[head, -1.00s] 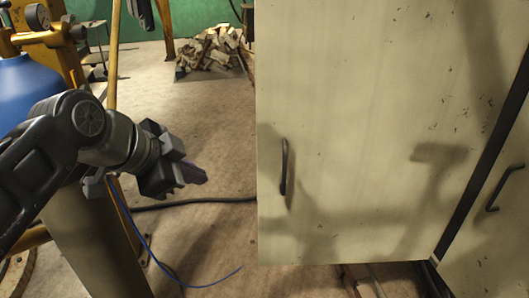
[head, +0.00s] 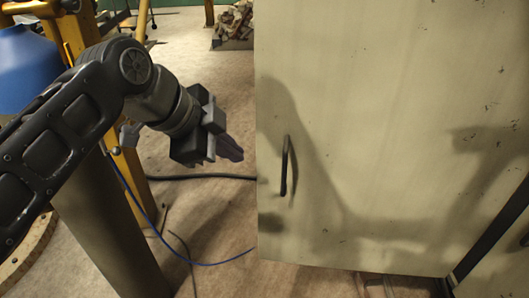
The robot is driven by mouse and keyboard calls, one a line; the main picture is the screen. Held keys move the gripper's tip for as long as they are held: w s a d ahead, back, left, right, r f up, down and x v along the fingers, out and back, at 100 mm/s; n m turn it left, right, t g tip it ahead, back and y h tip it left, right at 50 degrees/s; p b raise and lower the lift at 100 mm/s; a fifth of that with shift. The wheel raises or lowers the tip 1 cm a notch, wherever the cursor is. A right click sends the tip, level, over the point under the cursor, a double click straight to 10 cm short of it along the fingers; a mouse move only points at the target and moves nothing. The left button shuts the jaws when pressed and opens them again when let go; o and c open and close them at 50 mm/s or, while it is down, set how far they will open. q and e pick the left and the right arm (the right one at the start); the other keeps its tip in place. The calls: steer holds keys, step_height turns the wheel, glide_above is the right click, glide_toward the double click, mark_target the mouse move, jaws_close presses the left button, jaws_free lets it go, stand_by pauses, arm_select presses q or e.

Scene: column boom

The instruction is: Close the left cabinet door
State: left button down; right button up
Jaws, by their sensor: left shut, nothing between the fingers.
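The left cabinet door (head: 370,130) is a large cream panel that stands open, swung out towards me. It fills the right half of the head view. Its black vertical handle (head: 287,166) is near its free left edge. My left gripper (head: 232,150) is shut and empty. In the picture it is just left of the door's free edge, at about the height of the handle, and a gap shows between them. My right gripper is not in view.
The cabinet's dark frame edge (head: 490,235) shows at the lower right. A blue rounded object (head: 28,70) and yellow posts (head: 130,165) stand at the left. A firewood pile (head: 236,20) lies far back. Cables run over the floor (head: 205,220).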

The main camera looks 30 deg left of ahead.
arm_select(q)
steer(key=p, duration=0.3)
glide_toward(272, 162)
steer(key=x, duration=0.4)
steer(key=shift+d+f, duration=0.2)
steer(key=shift+f, duration=0.2)
steer(key=shift+w+a, duration=0.1)
steer(key=shift+w, duration=0.1)
steer(key=shift+w, duration=0.1)
